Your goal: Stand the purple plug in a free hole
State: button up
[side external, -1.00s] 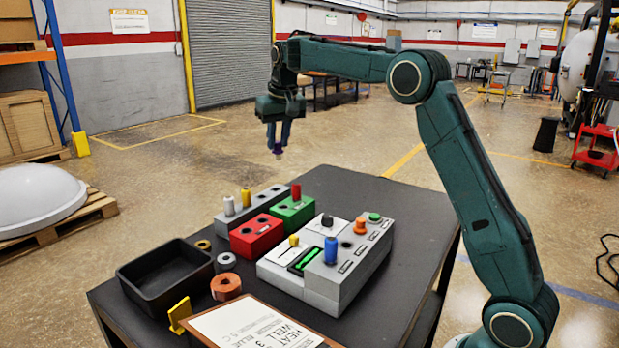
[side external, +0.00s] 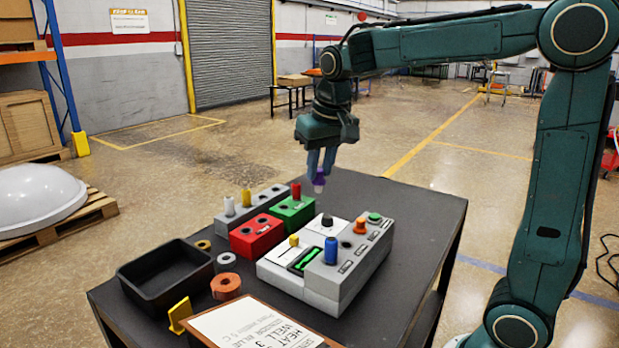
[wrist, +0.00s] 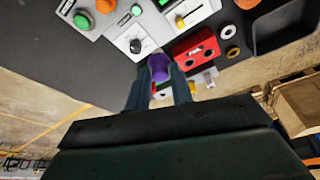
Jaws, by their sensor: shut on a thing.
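The purple plug (side external: 319,185) hangs below my gripper (side external: 319,172), held between its two blue-grey fingers above the table's far side. In the wrist view the plug (wrist: 158,68) shows between the fingertips (wrist: 156,88). A red block (side external: 257,237) has dark holes on top. A green block (side external: 293,213) holds a red plug (side external: 296,191). A long grey block (side external: 238,212) behind holds a white plug (side external: 229,206) and a yellow plug (side external: 246,198). My gripper partly hides the green block in the wrist view.
A black tray (side external: 133,287), several rings such as an orange one (side external: 225,287), a yellow bracket (side external: 180,314) and a clipboard (side external: 250,325) lie at the near left. The black tabletop (side external: 425,217) is clear at the right and back.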

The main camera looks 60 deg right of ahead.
jog(key=s+a+f, duration=0.2)
jog(key=s+f, duration=0.1)
jog(key=s, duration=0.5)
jog(key=shift+f, duration=0.25)
jog(key=shift+f, duration=2.05)
jog(key=shift+f, duration=1.35)
dwell(0.8)
jog(key=o, duration=1)
jog(key=shift+o, duration=0.6)
